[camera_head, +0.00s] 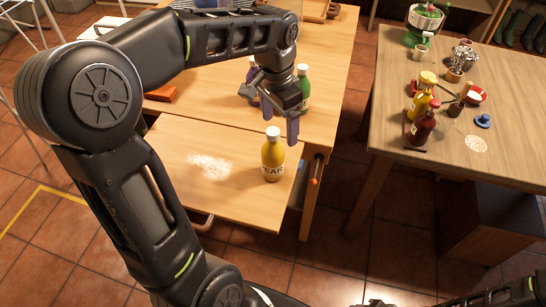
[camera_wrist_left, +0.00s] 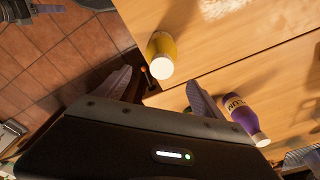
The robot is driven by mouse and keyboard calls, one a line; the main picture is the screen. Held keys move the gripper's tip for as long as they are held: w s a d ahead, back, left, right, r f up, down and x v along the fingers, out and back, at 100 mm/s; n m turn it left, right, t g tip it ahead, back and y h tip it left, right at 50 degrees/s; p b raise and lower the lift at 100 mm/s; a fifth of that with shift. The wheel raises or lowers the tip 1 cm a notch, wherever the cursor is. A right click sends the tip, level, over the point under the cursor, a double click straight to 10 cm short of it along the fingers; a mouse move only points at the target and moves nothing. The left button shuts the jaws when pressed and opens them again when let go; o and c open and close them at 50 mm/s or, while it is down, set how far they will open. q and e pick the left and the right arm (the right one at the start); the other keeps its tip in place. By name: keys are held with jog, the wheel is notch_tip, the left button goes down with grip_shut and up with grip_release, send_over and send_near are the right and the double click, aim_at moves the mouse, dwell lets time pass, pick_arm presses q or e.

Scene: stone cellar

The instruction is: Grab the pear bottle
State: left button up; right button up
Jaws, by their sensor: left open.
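The pear bottle (camera_head: 272,160) is yellow with a white cap and a label reading "EAR" where I can see it. It stands upright on the lower pull-out board of the wooden table. My left gripper (camera_head: 280,122) is open and empty, above and close behind the bottle. In the left wrist view the pear bottle (camera_wrist_left: 162,50) shows beyond the gap between the open fingers (camera_wrist_left: 160,92), apart from them.
A green bottle (camera_head: 304,88) and a purple bottle (camera_head: 252,72) stand near my left gripper; the purple one also shows in the left wrist view (camera_wrist_left: 238,112). Pale powder (camera_head: 209,166) lies left of the pear bottle. A second table (camera_head: 440,133) at right holds bottles and small items.

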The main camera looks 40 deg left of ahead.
aim_at(272, 149)
pick_arm(q)
jog(key=shift+s+a+r+g, duration=0.15)
jog(key=shift+s+g, duration=0.1)
jog(key=shift+s, duration=0.25)
jog(key=shift+s+a+g, duration=0.1)
jog(key=shift+s+g, duration=0.15)
jog(key=shift+s, duration=0.2)
jog(key=shift+f, duration=1.35)
jog(key=shift+s+f+p, duration=0.1)
jog(key=shift+f+p, duration=0.35)
jog(key=shift+f, duration=2.15)
grip_shut()
